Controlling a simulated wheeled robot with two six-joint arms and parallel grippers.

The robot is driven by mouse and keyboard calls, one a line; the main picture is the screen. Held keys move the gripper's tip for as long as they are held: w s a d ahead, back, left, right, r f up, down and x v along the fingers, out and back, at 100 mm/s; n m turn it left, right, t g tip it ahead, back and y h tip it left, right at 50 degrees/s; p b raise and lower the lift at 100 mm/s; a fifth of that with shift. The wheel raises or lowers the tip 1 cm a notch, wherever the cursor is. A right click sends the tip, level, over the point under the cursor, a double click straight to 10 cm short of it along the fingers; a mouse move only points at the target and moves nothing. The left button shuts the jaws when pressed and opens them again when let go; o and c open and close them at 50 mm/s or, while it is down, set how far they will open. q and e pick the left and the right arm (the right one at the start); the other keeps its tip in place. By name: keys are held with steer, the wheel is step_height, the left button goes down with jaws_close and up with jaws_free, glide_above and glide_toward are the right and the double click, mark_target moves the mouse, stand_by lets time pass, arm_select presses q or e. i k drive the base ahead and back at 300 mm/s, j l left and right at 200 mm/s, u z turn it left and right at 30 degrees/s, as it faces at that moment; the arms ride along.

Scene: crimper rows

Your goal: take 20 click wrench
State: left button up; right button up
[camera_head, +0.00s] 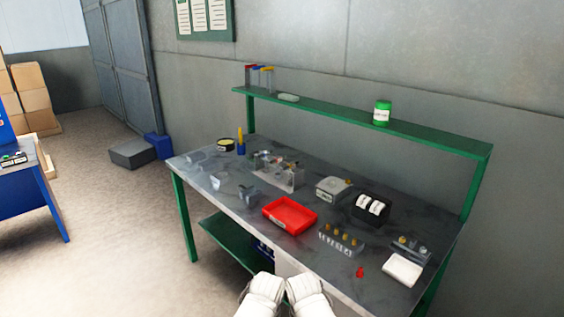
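A grey workbench (228,192) with green legs stands in front of me. No click wrench and no mark reading 20 can be made out at this size. A grey row holder (341,241) with several yellow-topped pieces and small white labels stands near the bench's front edge. A smaller grey holder (411,250) with yellow-topped pieces is to its right. My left gripper (265,284) and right gripper (303,286) show as white shapes side by side at the bottom, in front of the bench; their fingers cannot be made out.
A red tray (290,214), a clear holder (289,178), a grey box (333,189), a black roll holder (371,208) and a white block (402,270) crowd the bench. A green shelf (340,117) runs behind. Open floor (110,230) lies left; a blue table (30,190) stands beyond.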

mark_target(291, 166)
steer(key=i+j, duration=0.35)
steer(key=j, duration=0.2)
steer(key=i+j+u, duration=0.1)
steer(key=i+j, duration=0.3)
steer(key=j, duration=0.15)
steer(key=i+j, duration=0.35)
steer(key=j, duration=0.2)
steer(key=i+j, duration=0.4)
steer(key=j+u, duration=0.05)
steer(key=j, duration=0.1)
